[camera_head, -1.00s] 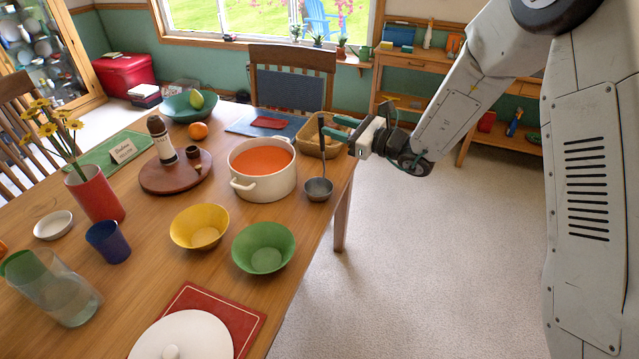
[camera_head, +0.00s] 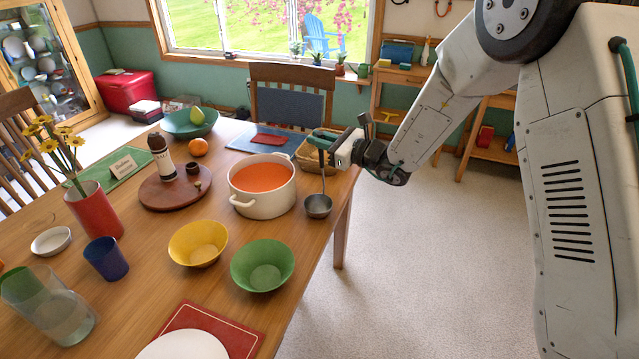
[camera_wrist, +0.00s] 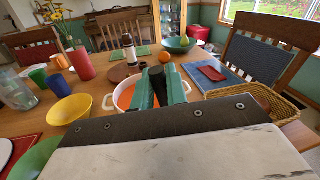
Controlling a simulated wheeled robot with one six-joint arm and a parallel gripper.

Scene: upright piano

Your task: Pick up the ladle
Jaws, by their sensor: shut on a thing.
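My gripper (camera_head: 322,140) is shut on the upper handle, reaching in from the right. In the wrist view, the green fingers (camera_wrist: 157,88) close around the dark handle top (camera_wrist: 158,76), with the pot behind them. The ladle's bowl is hidden there.
A wicker basket (camera_head: 311,163) sits close behind the ladle. A green bowl (camera_head: 262,266) and a yellow bowl (camera_head: 198,243) stand in front of the pot. A wooden chair (camera_head: 290,92) is at the far side. Open floor lies right of the table.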

